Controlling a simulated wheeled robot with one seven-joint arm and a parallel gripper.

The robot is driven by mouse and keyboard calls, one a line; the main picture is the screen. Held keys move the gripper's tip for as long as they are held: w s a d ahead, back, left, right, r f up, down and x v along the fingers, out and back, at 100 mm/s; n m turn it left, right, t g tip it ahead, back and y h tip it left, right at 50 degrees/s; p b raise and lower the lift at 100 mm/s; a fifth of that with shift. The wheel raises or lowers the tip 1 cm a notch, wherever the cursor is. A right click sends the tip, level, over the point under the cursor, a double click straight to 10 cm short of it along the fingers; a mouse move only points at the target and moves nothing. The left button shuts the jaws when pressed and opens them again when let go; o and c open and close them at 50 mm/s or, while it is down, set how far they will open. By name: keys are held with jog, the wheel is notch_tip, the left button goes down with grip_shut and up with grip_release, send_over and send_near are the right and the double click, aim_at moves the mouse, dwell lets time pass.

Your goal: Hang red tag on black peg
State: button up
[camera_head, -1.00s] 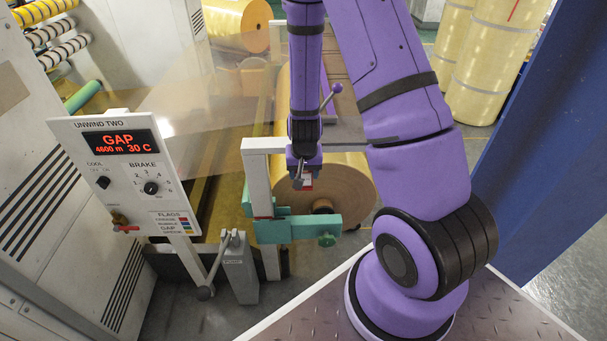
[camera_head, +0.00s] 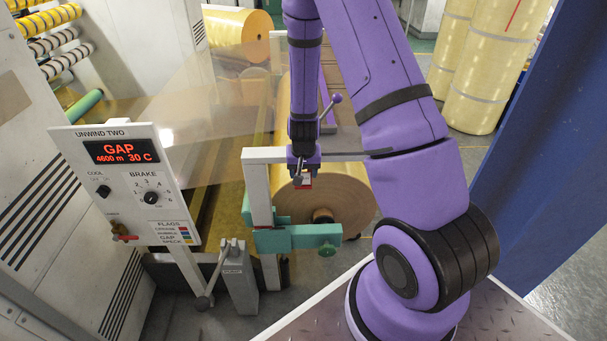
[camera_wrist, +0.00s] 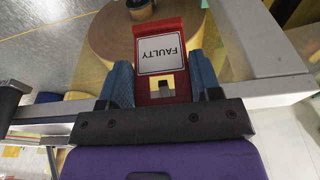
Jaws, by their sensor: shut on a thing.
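My gripper (camera_head: 303,178) is shut on a red tag (camera_wrist: 160,60), with a blue finger on each side of it in the wrist view. The tag has a white label reading FAULTY, upside down there, and a squarish opening near the gripper. In the head view only a small red and white bit of the tag (camera_head: 306,183) shows below my gripper. The tag hangs in front of a large tan roll (camera_head: 345,190), close to a pale metal frame (camera_head: 262,195). I cannot make out the black peg for certain in either view.
A control panel (camera_head: 110,220) reading UNWIND TWO stands at the left, with a black brake knob (camera_head: 151,198). A teal bracket (camera_head: 297,238) crosses the frame's post below my gripper. A grey lever box (camera_head: 238,275) stands beside it. A blue post (camera_head: 530,150) is at the right.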

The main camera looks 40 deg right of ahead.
jog(key=shift+w+d, duration=0.55)
jog(key=shift+w, duration=0.15)
jog(key=shift+w+d+f, duration=0.3)
jog(key=shift+w+f, duration=0.2)
jog(key=o, duration=1)
